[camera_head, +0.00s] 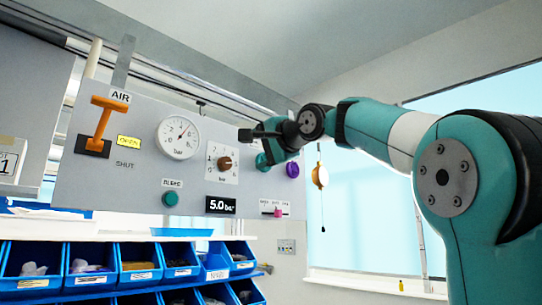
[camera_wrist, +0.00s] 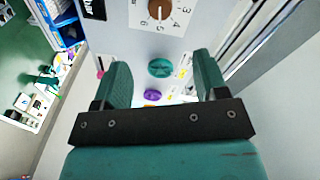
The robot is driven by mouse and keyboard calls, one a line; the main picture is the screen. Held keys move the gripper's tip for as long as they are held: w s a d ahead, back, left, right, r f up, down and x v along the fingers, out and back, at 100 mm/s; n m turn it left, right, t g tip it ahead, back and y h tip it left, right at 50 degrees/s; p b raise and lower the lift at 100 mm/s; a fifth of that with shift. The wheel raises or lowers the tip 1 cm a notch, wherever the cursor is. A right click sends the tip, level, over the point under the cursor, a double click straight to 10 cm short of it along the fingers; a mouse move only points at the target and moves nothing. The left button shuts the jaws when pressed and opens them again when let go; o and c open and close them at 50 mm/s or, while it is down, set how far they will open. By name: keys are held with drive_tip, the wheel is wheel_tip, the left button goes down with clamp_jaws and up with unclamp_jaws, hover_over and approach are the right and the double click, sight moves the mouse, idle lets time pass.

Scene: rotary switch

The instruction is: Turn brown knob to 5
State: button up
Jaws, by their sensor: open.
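The brown knob (camera_head: 224,163) sits on a white dial plate marked in bar on the grey panel. In the wrist view the brown knob (camera_wrist: 160,9) is cut by the top edge, and its pale pointer line points down near the 5. A display (camera_head: 220,205) below the dial reads 5.0 bar. My gripper (camera_wrist: 163,72) is open and empty, its two teal fingers spread wide. In the head view it is up at the panel's right part, right of the brown knob and apart from it.
A teal knob (camera_wrist: 161,67) and a purple knob (camera_head: 292,169) are on the panel right of the dial. A round gauge (camera_head: 179,138), an orange lever (camera_head: 104,122) and a green button (camera_head: 171,199) are left. Blue bins (camera_head: 85,270) stand below.

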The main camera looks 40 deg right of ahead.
drive_tip(key=s, duration=0.4)
drive_tip(key=shift+a, duration=0.1)
idle(0.4)
drive_tip(key=a+f+n+g+y+b, duration=0.1)
drive_tip(key=a+f+n+g+y, duration=0.2)
drive_tip(key=a+f, duration=0.5)
drive_tip(key=a+f+n+g+y, duration=0.1)
drive_tip(key=a+f+n+g, duration=0.25)
drive_tip(key=f, duration=0.85)
drive_tip(key=a+f+n+g+y+b, duration=0.15)
drive_tip(key=a+f+n, duration=0.35)
drive_tip(key=f, duration=0.5)
drive_tip(key=s+a+f+n+g, duration=0.4)
drive_tip(key=s+f+n, duration=0.1)
drive_tip(key=s+f, duration=0.4)
drive_tip(key=s+a+f+n+g, duration=0.5)
drive_tip(key=s+f, duration=0.5)
drive_tip(key=f, duration=0.1)
drive_tip(key=shift+a+f+g, duration=0.15)
drive_tip(key=shift+f+g, duration=0.15)
